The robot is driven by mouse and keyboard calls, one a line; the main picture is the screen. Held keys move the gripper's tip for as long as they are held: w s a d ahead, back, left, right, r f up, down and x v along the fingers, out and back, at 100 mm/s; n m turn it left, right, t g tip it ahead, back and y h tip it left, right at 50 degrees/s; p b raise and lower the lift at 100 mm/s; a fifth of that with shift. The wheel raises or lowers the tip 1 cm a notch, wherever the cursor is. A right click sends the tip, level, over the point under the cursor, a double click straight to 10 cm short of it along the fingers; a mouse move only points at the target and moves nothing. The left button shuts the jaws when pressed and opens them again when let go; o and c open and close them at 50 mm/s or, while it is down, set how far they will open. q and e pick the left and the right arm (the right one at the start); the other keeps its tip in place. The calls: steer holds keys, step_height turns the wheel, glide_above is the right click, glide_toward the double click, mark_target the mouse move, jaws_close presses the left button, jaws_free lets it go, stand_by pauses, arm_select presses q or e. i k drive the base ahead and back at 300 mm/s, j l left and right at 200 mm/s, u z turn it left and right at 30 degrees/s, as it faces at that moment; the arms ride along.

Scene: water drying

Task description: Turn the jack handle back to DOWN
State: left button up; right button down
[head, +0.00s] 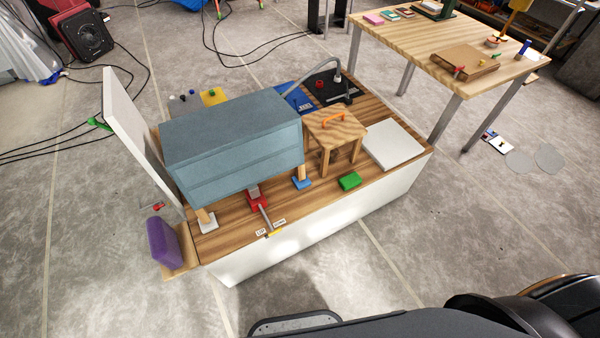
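A red jack (257,202) stands on the wooden top under the front edge of a blue-grey cabinet (232,150). Its grey jack handle (266,219) points toward the front edge and ends in a yellow tip (275,233). A small white label (261,232), which seems to read UP, lies left of the handle's end. Another label (279,223), which seems to read DOWN, lies to its right. The handle's end is between the two labels; I cannot tell which it is set to. Neither of my grippers is in view.
The cabinet rests on legs over white and blue pads (302,183). A purple sponge-like block (163,242) is at the left end. The front floor is clear.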

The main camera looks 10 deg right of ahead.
mark_target(272, 231)
steer(key=j+z, duration=0.1)
steer(key=j, duration=1.75)
